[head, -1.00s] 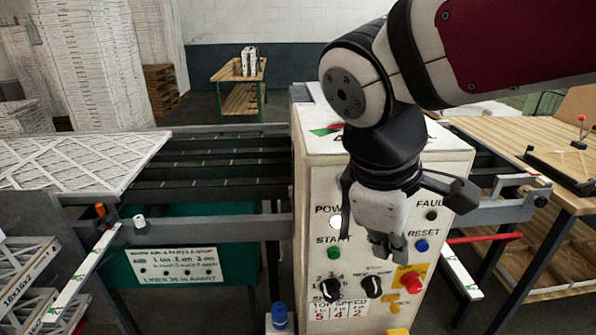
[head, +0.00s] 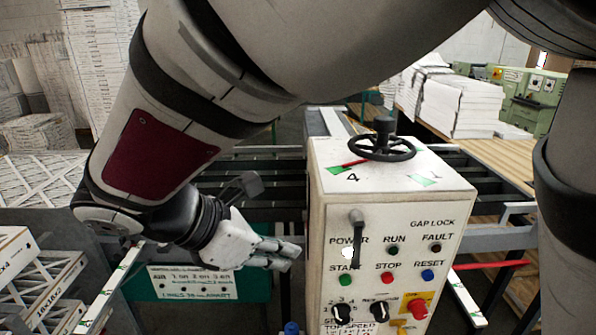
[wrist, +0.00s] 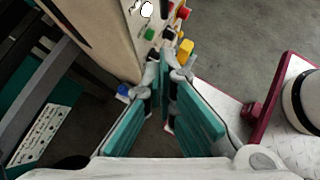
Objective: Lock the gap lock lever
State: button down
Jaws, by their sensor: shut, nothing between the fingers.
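The black lever (head: 357,240) is on the upper left of the white control box's front panel. It hangs about straight down from its round pivot, between the POWER and RUN labels. The GAP LOCK label (head: 432,223) is printed at the panel's upper right. My gripper (head: 286,258) is to the left of the box, apart from the lever, with its fingers pointing right. In the wrist view my gripper (wrist: 163,82) has its tips together with nothing between them. The lever cannot be made out in the wrist view.
The control box (head: 322,230) carries a black handwheel (head: 381,150) on top. Its front has several buttons, knobs and a red emergency stop (head: 417,308). Dark conveyor rails run behind my gripper, and a green sign panel (head: 195,285) is below it. Filter boxes are stacked at left.

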aim_at(355, 240)
jog(key=d+r+b+x, duration=0.1)
jog(key=b+x, duration=0.6)
jog(key=x, duration=0.6)
jog(key=shift+w+d+r+b, duration=0.25)
jog(key=shift+w+r+b, duration=0.15)
jog(key=shift+w, duration=0.05)
jog(key=shift+d+f, duration=0.1)
jog(key=shift+d, duration=0.05)
